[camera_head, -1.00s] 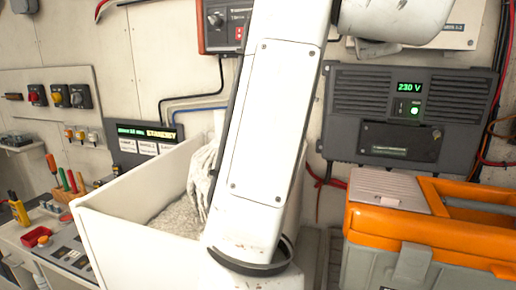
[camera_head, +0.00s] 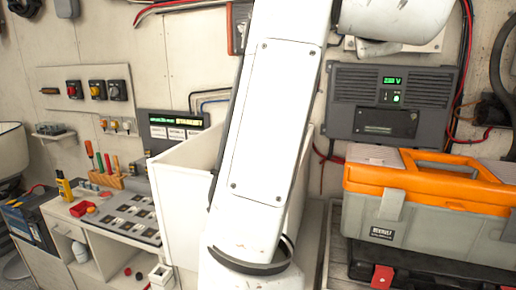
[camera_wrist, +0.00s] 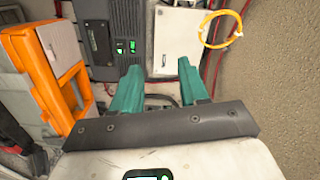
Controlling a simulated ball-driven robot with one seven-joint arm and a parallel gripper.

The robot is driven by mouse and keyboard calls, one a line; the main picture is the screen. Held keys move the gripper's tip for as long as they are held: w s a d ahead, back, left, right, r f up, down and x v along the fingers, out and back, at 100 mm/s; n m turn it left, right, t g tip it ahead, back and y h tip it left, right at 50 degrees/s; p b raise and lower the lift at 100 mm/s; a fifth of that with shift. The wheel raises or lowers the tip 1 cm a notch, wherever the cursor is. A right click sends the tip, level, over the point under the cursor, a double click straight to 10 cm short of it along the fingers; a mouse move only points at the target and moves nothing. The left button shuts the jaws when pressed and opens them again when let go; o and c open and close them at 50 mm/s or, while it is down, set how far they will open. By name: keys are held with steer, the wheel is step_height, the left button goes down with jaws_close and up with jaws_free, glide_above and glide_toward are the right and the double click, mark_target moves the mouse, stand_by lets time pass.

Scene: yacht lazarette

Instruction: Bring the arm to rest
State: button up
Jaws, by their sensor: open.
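My gripper (camera_wrist: 158,92) shows in the wrist view, with two teal fingers set wide apart and nothing between them. It is out of sight in the head view, where my white arm crosses the middle of the picture. In the wrist view the fingers point toward a wall with a dark charger unit (camera_wrist: 125,28) and a white box (camera_wrist: 178,40). I cannot tell how far the fingertips are from these.
An orange and grey toolbox (camera_head: 430,205) stands at the right on a dark case (camera_head: 425,268). A white bin (camera_head: 180,195) stands behind my arm. A workbench (camera_head: 60,207) with tools is at the left. A yellow cable loop (camera_wrist: 206,36) hangs on the wall.

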steer(key=s+d+f+n+g+y, duration=0.1)
steer(key=d+f+n+g, duration=0.15)
steer(key=f, duration=0.95)
steer(key=d+f+n+g, duration=0.15)
steer(key=f+n, duration=0.25)
steer(key=f, duration=0.8)
steer(key=s+d+f+n+g+y, duration=0.1)
steer(key=d+f+n, duration=0.2)
steer(key=f, duration=0.9)
steer(key=s+d+f+n+g, duration=0.2)
steer(key=s+f, duration=0.3)
steer(key=f, duration=0.4)
steer(key=s+d+f+n+g, duration=0.25)
steer(key=s+f, duration=0.35)
steer(key=f, duration=0.3)
steer(key=s+f+n+g+y, duration=0.1)
steer(key=s+f+g, duration=0.1)
steer(key=s+f, duration=0.3)
steer(key=s+f+n+g+y, duration=0.1)
steer(key=s+f, duration=0.5)
steer(key=s, duration=0.6)
steer(key=s+f+n+g+y, duration=0.1)
steer(key=s+f+n+g, duration=0.1)
steer(key=s+f, duration=0.3)
steer(key=s+a+g, duration=0.1)
steer(key=s, duration=0.3)
steer(key=shift+s+f+g, duration=0.25)
steer(key=shift+s+g, duration=0.1)
